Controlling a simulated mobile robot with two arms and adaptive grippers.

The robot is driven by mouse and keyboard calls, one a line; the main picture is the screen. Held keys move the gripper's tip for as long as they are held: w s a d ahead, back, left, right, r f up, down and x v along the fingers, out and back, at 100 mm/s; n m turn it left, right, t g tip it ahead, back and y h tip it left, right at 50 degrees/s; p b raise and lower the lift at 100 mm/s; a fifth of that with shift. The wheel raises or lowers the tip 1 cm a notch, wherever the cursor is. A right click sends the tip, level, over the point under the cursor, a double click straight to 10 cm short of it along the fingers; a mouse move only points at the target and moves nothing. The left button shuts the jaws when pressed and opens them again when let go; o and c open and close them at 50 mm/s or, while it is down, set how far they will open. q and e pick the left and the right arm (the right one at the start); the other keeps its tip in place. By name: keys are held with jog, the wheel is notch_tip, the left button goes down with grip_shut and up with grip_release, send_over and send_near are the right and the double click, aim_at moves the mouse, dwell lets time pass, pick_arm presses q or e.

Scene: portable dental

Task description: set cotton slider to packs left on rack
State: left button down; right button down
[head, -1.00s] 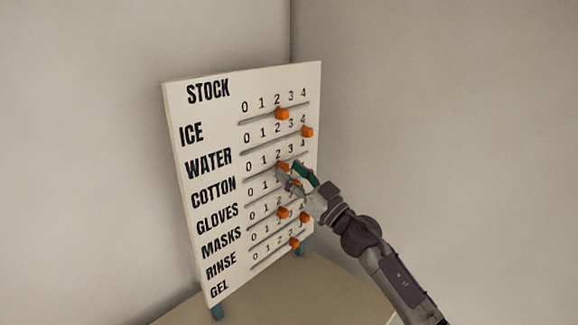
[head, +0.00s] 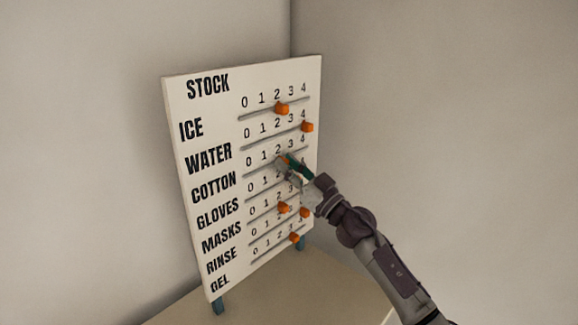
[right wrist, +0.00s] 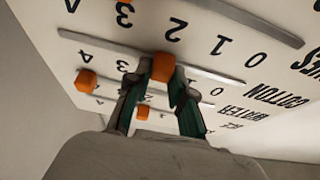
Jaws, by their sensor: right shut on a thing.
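A white stock board (head: 225,115) stands with rows for ice, water, cotton, gloves, masks, rinse and gel, each with a slider track numbered 0 to 4. My right gripper (head: 290,166) is at the cotton row. Its fingers are shut on the orange cotton slider (right wrist: 163,66), which shows between the fingertips (right wrist: 160,85) in the right wrist view. In the head view the slider (head: 286,159) is mostly covered, around the 2; its exact number is hidden. No rack or packs show. My left gripper is not in view.
The ice slider (head: 282,108) is near 2 and the water slider (head: 307,126) near 4, just above my gripper. Lower sliders for masks (head: 284,208), rinse (head: 304,213) and gel (head: 295,238) sit below. Plain walls stand behind the board.

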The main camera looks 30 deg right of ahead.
jog(key=a+p, duration=0.1)
jog(key=s+a+p, duration=0.1)
jog(key=a+p, duration=0.1)
jog(key=a, duration=0.1)
jog(key=shift+s+r, duration=0.15)
jog(key=shift+s, duration=0.1)
jog(key=shift+a, duration=0.2)
jog(key=c, duration=1)
grip_release()
jog(key=shift+d, duration=0.1)
send_near(264, 162)
jog(key=v, duration=0.6)
jog(key=shift+w, duration=0.1)
